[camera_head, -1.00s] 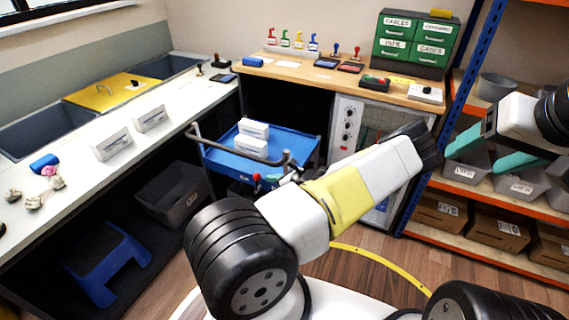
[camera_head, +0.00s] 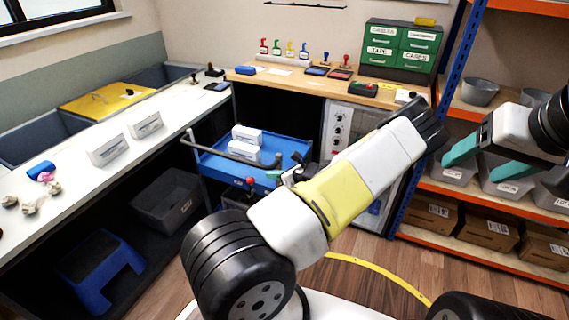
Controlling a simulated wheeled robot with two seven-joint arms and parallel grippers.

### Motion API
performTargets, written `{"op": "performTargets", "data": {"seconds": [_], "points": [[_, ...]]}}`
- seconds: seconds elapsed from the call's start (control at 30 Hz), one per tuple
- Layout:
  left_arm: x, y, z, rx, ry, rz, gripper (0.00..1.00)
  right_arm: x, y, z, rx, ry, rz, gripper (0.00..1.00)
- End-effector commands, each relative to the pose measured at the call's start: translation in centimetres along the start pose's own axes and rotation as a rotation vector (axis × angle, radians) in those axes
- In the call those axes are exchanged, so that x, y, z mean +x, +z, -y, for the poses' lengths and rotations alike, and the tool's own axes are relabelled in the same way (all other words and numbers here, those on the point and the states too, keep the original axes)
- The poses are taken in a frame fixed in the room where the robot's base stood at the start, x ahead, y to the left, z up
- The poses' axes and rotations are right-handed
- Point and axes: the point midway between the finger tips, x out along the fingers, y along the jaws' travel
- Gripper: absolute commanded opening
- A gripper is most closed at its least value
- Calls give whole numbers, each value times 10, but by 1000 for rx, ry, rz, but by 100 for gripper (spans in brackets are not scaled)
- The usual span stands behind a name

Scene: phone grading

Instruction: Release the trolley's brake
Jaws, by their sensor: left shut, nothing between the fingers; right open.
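The blue trolley (camera_head: 220,166) stands below the counter corner, with a grey handle bar (camera_head: 222,152) along its near side. A red knob (camera_head: 250,181), which looks like the brake lever, sits at its near side under the bar. My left arm crosses the middle of the view. Its gripper (camera_head: 278,175) is shut and empty, mostly hidden behind my arm, just right of the red knob. I cannot tell whether it touches the trolley. My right gripper (camera_head: 462,153) has teal fingers, open and empty, in front of the shelving at right.
White boxes (camera_head: 247,134) lie on the trolley. A white counter (camera_head: 75,170) runs along the left, with a grey bin (camera_head: 170,200) and blue stool (camera_head: 98,268) under it. A wooden bench (camera_head: 290,84) is behind; orange shelving (camera_head: 480,195) is right. A yellow floor line (camera_head: 375,268) curves nearby.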

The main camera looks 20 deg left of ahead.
Motion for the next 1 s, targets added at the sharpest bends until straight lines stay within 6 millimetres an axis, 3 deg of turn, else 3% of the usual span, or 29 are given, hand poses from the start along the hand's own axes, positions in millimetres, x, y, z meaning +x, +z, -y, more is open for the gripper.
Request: {"op": "performTargets", "data": {"seconds": [0.17, 0.4, 0.6, 0.8, 1.0], "points": [[6, -19, -1, 251, 26, 49, 0, 0, 0, 0, 0, 0, 0, 67], [8, -61, 6, 864, 100, 168, 0, 0, 0, 0, 0, 0, 0, 67], [0, -85, 13, 1233, 167, 240, 0, 0, 0, 0, 0, 0, 0, 67], [-6, -93, 17, 1383, 206, 269, 0, 0, 0, 0, 0, 0, 0, 67], [-7, -93, 17, 1399, 210, 272, 0, 0, 0, 0, 0, 0, 0, 67]]}}
